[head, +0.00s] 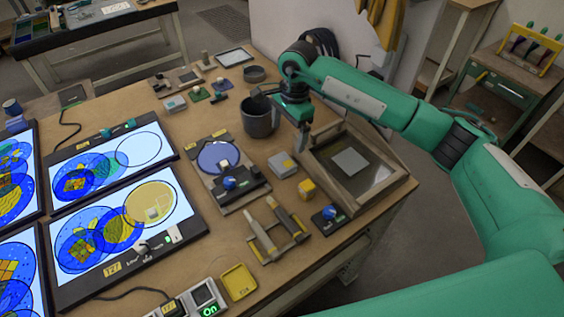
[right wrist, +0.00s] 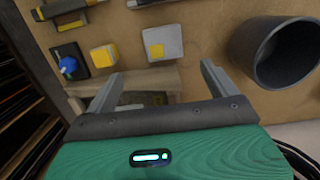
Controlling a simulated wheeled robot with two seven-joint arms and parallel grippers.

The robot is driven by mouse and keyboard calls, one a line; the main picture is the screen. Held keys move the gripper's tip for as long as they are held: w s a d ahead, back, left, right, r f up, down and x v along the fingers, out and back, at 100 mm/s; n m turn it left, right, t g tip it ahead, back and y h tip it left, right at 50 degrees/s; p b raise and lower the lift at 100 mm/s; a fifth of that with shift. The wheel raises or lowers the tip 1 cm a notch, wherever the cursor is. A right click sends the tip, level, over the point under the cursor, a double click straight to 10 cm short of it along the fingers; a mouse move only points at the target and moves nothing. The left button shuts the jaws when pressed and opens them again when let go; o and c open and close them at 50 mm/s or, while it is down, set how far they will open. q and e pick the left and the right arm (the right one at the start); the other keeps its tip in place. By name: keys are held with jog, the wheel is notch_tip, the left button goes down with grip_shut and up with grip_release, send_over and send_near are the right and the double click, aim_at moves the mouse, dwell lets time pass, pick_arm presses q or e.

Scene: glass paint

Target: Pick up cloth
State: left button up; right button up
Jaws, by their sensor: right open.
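My right gripper (head: 301,142) is open and empty above the table, between the dark pot and the wooden-framed tray (head: 403,178). In the right wrist view its two fingers (right wrist: 160,86) stand wide apart with nothing between them. A flat light-grey square (head: 350,161), possibly the cloth, lies inside the tray; the fingers do not touch it. A small grey pad with a yellow patch (head: 282,164) lies left of the tray and also shows beyond the fingers in the right wrist view (right wrist: 160,34). I cannot tell for certain which is the cloth. My left gripper is out of view.
The dark pot (head: 258,122) stands close to the gripper, left of it. A yellow block (head: 307,190) and a blue-knobbed device (head: 329,216) sit near the tray. Lit panels with glass designs (head: 105,160) fill the table's left. Yellow fabric (head: 381,22) hangs at the back.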

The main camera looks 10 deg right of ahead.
jog(key=p, duration=0.1)
send_over(283, 162)
jog(key=f, duration=0.5)
jog(key=shift+s+d+f, duration=0.15)
jog(key=shift+d+f, duration=0.15)
jog(key=shift+f, duration=0.1)
jog(key=shift+f+p, duration=0.25)
jog(key=shift+p, duration=0.2)
jog(key=f, duration=0.1)
jog(key=f+p, duration=0.2)
jog(key=shift+w+a+f, duration=0.2)
jog(key=shift+a, duration=0.1)
jog(key=shift+f, duration=0.65)
jog(key=c, duration=1.1)
jog(key=shift+o, duration=0.2)
notch_tip(283, 162, up, 20)
jog(key=b, duration=0.5)
